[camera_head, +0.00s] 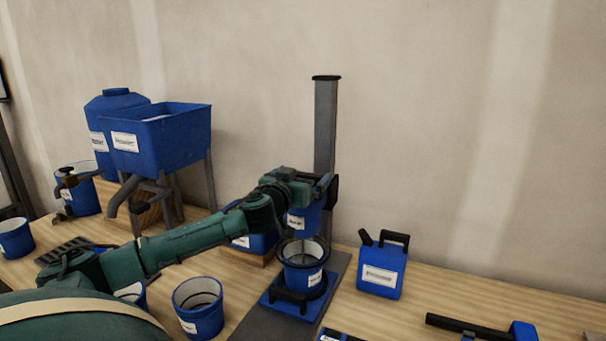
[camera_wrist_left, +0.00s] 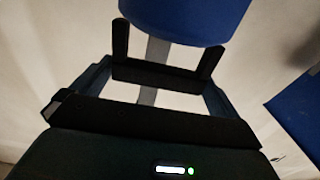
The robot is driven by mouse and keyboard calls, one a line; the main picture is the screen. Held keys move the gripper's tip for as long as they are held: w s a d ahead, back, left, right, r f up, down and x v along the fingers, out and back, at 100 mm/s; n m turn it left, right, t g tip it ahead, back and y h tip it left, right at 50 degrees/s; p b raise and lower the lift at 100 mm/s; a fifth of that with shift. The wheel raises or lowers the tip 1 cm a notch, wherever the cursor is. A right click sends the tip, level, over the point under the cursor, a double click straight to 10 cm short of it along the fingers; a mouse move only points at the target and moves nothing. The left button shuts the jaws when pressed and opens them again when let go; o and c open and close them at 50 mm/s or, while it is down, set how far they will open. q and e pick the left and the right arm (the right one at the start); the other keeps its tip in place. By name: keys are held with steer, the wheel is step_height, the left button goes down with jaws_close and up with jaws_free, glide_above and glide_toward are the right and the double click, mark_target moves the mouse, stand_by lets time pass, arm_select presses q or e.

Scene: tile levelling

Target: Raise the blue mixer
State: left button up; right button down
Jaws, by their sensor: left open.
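The blue mixer (camera_head: 303,221) has a white label and hangs on a tall grey column (camera_head: 326,130), above a blue bucket (camera_head: 303,272) on the stand's base. My left gripper (camera_head: 326,188) is at the mixer's upper part, by the column, and partly hides it. In the left wrist view the mixer's rounded blue body (camera_wrist_left: 185,18) fills the top, just beyond the fingertips of my open left gripper (camera_wrist_left: 165,52). Whether the fingers touch the mixer I cannot tell. My right gripper is not in view.
A blue jerrycan (camera_head: 380,270) stands right of the stand. A blue hopper (camera_head: 165,137) on legs and a blue tank stand at the back left. A black-handled tool (camera_head: 475,327) lies at the right.

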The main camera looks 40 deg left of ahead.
arm_select(q)
steer(key=shift+w+a, duration=0.1)
steer(key=shift+w, duration=0.3)
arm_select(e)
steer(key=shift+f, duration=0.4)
arm_select(q)
steer(key=shift+c, duration=0.4)
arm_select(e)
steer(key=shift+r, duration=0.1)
